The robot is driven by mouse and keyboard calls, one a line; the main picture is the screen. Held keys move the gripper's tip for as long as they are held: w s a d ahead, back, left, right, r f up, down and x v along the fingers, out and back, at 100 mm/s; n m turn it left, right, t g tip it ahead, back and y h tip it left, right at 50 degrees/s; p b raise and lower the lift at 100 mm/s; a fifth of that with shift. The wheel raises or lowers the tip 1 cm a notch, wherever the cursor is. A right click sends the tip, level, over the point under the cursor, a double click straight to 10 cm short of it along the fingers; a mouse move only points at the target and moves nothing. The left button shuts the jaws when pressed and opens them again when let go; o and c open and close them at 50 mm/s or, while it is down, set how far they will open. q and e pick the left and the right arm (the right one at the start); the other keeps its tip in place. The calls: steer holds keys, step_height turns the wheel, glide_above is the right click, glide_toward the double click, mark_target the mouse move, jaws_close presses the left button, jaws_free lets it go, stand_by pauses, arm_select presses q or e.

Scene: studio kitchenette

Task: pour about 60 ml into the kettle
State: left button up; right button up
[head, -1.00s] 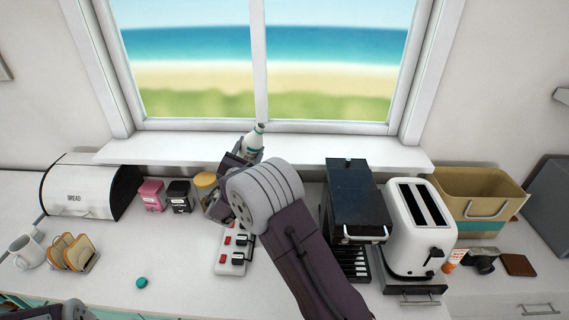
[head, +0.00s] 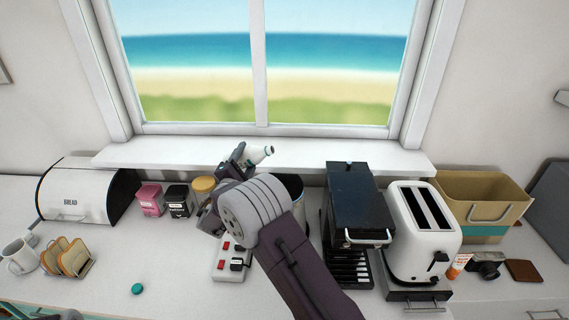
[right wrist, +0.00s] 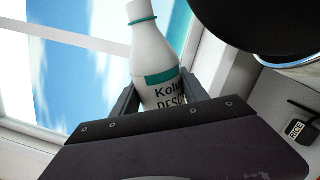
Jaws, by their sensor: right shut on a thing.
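My right gripper (head: 239,157) is shut on a white bottle (head: 257,155) and holds it up in front of the window sill. The bottle is strongly tilted, its neck pointing right in the head view. The right wrist view shows the bottle (right wrist: 155,60) between both fingers, with a teal label and a teal neck ring. A dark round vessel with a metal rim (head: 293,183), probably the kettle, is mostly hidden behind my right arm. It looks large and close at top right in the right wrist view (right wrist: 265,25). No stream of liquid shows. My left gripper is out of the head view.
Jars (head: 178,200) and a bread bin (head: 80,192) are left. A power strip (head: 230,262) lies in front. A teal cap (head: 137,289) lies on clear counter.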

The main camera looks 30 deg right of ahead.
mark_target(246, 155)
steer(key=shift+a+r+m+p, duration=0.1)
steer(key=shift+r+m+p, duration=0.35)
steer(key=shift+r+m, duration=0.3)
steer(key=b, duration=0.1)
steer(key=m+b, duration=0.1)
steer(key=b, duration=0.1)
steer(key=shift+s+d+f, duration=0.15)
steer(key=shift+d+f, duration=0.05)
steer(key=shift+d, duration=0.05)
steer(key=shift+s+d+r+m+h+b, duration=0.2)
steer(key=shift+d+r+m+h+b, duration=0.1)
steer(key=shift+r+m+b, duration=0.3)
steer(key=shift+s+r+m+b, duration=0.1)
steer(key=shift+r+m+b, duration=0.2)
steer(key=shift+m+b, duration=0.1)
steer(key=shift+r+m+g+b, duration=0.3)
steer(key=shift+r+m+b, duration=0.35)
steer(key=shift+b, duration=0.7)
steer(key=shift+w+a+r, duration=0.1)
steer(key=shift+w+r, duration=0.05)
steer(key=shift+w, duration=0.05)
steer(key=shift+r+m+b, duration=0.6)
steer(key=shift+m+b, duration=0.4)
steer(key=shift+b, duration=0.45)
steer(key=shift+h, duration=0.3)
